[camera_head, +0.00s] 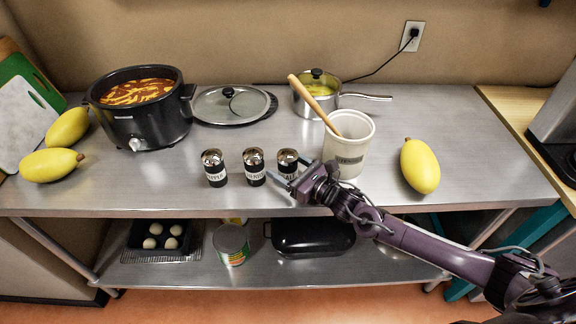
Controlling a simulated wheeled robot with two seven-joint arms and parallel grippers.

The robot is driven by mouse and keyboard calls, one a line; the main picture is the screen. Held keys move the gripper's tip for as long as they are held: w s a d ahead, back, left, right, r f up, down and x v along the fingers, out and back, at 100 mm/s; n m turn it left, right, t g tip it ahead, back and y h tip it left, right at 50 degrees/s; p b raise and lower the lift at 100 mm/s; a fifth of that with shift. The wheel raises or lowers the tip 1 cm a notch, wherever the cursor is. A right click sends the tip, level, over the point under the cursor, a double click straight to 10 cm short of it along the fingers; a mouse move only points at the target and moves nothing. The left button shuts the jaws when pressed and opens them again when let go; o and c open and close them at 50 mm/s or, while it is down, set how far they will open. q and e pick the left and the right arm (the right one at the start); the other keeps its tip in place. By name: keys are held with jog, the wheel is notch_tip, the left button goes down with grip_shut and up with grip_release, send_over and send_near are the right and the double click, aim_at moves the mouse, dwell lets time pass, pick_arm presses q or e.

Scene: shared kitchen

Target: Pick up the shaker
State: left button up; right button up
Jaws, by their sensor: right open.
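Three black shakers with shiny metal tops and light labels stand upright in a row near the front of the metal counter (290,110). They are the left shaker (214,168), the middle shaker (254,167) and the right shaker (287,160). My right gripper (288,184) reaches in from the right, with its open fingers at the front of the right shaker. The fingers hide part of that shaker's lower body, and I cannot tell whether they touch it. My left gripper is not in view.
A white crock (350,150) with a wooden utensil stands close behind my right gripper. A yellow fruit (420,166) lies to the right. A black slow cooker (140,122), a glass lid (232,104) and a saucepan (316,98) stand behind. The counter's front strip is clear at left.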

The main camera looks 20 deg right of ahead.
jog(key=shift+w, duration=0.1)
jog(key=c, duration=1.3)
